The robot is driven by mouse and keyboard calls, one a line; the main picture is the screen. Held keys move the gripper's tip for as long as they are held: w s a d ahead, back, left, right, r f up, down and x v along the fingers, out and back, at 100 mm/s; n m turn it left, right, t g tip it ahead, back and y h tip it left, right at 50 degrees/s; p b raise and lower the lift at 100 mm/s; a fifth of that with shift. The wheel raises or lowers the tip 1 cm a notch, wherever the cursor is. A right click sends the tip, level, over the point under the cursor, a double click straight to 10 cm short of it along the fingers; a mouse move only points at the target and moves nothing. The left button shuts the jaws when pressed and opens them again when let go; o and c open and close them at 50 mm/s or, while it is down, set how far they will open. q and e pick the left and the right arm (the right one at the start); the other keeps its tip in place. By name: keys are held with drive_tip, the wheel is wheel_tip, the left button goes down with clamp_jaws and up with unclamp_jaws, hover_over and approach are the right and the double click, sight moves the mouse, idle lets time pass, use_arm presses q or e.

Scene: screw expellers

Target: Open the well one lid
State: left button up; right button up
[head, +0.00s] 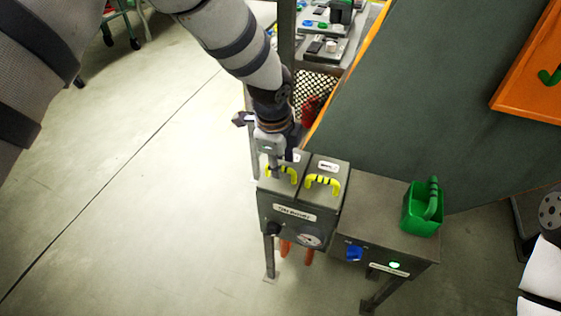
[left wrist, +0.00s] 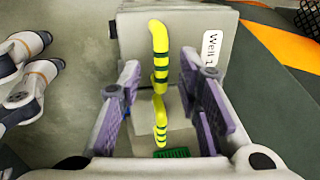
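The well one lid (left wrist: 184,22) is grey, with a white label reading "Well 1" (left wrist: 210,48). In the head view it is the left of two lids on a grey box, and my gripper partly covers it. Its yellow handle (head: 290,174) has dark bands; yellow banded parts also show in the left wrist view (left wrist: 160,50). My left gripper (head: 274,172) points down at this handle. In the left wrist view its purple-padded fingers are apart on either side of the yellow, with gaps visible. Whether they touch the handle cannot be told. My right gripper is not in view.
The second lid (head: 326,170) with its yellow handle (head: 322,184) sits directly right. A grey stand (head: 385,205) beside it carries a green container (head: 422,208), a blue knob (head: 354,254) and a lit green button (head: 394,265). A dark panel rises behind.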

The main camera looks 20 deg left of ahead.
use_arm(q)
drive_tip(key=shift+w+f, duration=0.1)
drive_tip(key=shift+f, duration=0.35)
clamp_jaws()
